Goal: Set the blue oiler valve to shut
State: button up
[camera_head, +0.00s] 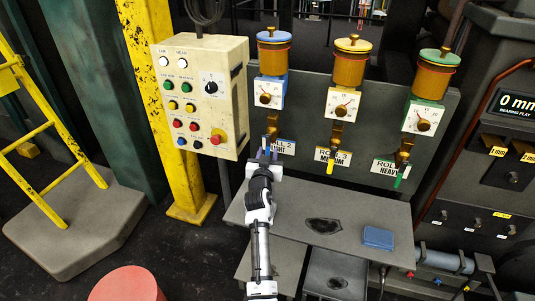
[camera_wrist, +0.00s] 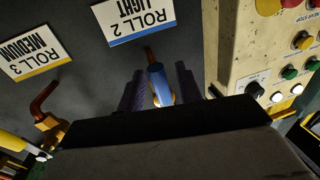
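The blue oiler (camera_head: 272,65) has a blue cap, an amber body and a white dial. It is the leftmost of three on the grey panel, above the ROLL 2 LIGHT label (camera_wrist: 140,15). Its brass valve (camera_head: 272,130) sits below the dial. My gripper (camera_head: 266,156) is just in front of this valve and hides part of it and of the label. In the wrist view the blue valve handle (camera_wrist: 160,86) stands between my two open dark fingers (camera_wrist: 160,80), with a gap seen on each side. I cannot tell whether a finger touches it.
The yellow-handled ROLL 3 valve (camera_head: 333,145) and green-handled ROLL 4 valve (camera_head: 403,155) hang to the right. A cream control box (camera_head: 205,95) with buttons stands close on the left.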

grip_shut()
jog(key=shift+a+f+b, duration=0.1)
jog(key=shift+f+b, duration=0.05)
jog(key=shift+b, duration=0.25)
jog(key=w+a+r+m+t+h+b, duration=0.1)
jog(key=a+r+m+h+b, duration=0.3)
jog(key=m+b, duration=1.6)
jog(key=shift+w+a+r+b, duration=0.5)
jog(key=shift+a+r+b, duration=0.65)
jog(key=shift+b, duration=4.2)
jog(key=shift+d+r, duration=0.25)
grip_release()
